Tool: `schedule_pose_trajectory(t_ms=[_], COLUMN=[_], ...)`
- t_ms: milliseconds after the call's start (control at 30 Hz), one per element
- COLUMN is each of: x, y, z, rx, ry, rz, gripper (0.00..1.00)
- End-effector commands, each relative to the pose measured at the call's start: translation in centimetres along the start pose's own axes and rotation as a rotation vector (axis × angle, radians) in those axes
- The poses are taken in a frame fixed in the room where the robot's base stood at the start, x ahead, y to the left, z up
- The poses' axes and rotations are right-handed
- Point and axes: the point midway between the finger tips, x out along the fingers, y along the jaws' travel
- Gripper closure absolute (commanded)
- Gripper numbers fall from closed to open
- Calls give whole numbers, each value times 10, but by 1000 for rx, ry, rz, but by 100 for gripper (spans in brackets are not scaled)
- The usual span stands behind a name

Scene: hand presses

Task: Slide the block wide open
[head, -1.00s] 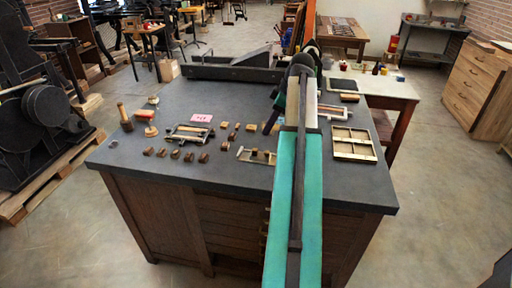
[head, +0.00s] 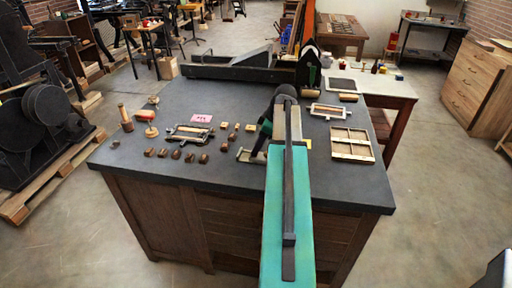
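My arm reaches over the dark bench top, and my gripper (head: 259,146) is low at a small pale metal frame (head: 246,156) near the bench's front middle. The gripper and arm hide the right part of this frame. I cannot see a sliding block on it clearly, nor whether the fingers touch it. The fingers are small and dark, and their opening does not show. Other framed pieces lie on the bench: a dark one with a light bar (head: 190,132) at left and a pale one with a bar (head: 329,111) at right.
Several small wooden blocks (head: 177,154) lie left of my gripper. A pink card (head: 201,118), a wooden mallet (head: 125,118) and a compartmented wooden tray (head: 352,135) are on the bench. A long dark press bed (head: 230,73) runs along the back. Bare top lies at front left.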

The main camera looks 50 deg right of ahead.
Motion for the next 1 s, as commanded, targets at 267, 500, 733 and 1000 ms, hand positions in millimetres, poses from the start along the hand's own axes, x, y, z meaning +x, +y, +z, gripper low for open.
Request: schedule_pose_trajectory(t_ms=[267, 500, 733, 1000], x=[16, 17, 18, 18], y=[0, 0, -1, -2], z=[0, 0, -1, -1], rx=[-1, -1, -2, -2], ry=[0, 0, 0, 0], rz=[0, 0, -1, -2], gripper=[64, 64, 88, 100])
